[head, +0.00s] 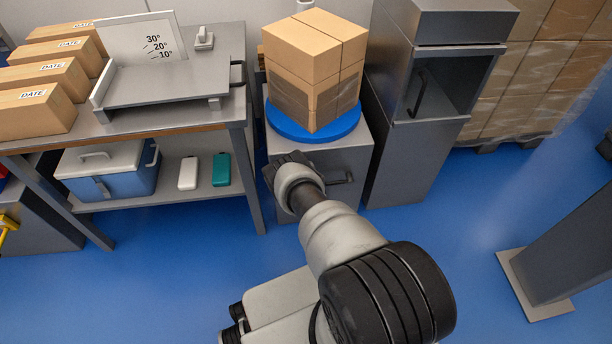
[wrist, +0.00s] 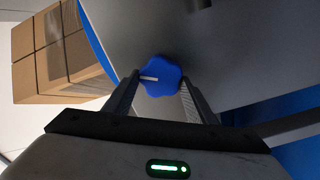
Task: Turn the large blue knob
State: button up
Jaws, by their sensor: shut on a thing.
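The large blue knob (wrist: 162,78) shows in the wrist view, on the grey front of a cabinet. It has a lobed rim and a pale pointer line that points left. My gripper (wrist: 160,85) has one finger on each side of the knob and is shut on it. In the head view my gripper (head: 288,162) is at the upper left of the cabinet front (head: 318,172), and my wrist hides the knob there.
A blue turntable (head: 300,133) on the cabinet bears stacked cardboard boxes (head: 312,60). A dark handle (head: 340,180) sticks out right of my gripper. A workbench (head: 130,140) stands left, a tall grey cabinet (head: 410,160) right. Blue floor in front is mostly clear.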

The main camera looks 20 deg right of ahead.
jog(key=n, duration=0.4)
jog(key=shift+w+f+n, duration=0.1)
jog(key=shift+n, duration=0.3)
dwell(0.4)
jog(key=o, duration=1)
jog(key=shift+o, duration=0.2)
jog(key=shift+s, duration=0.2)
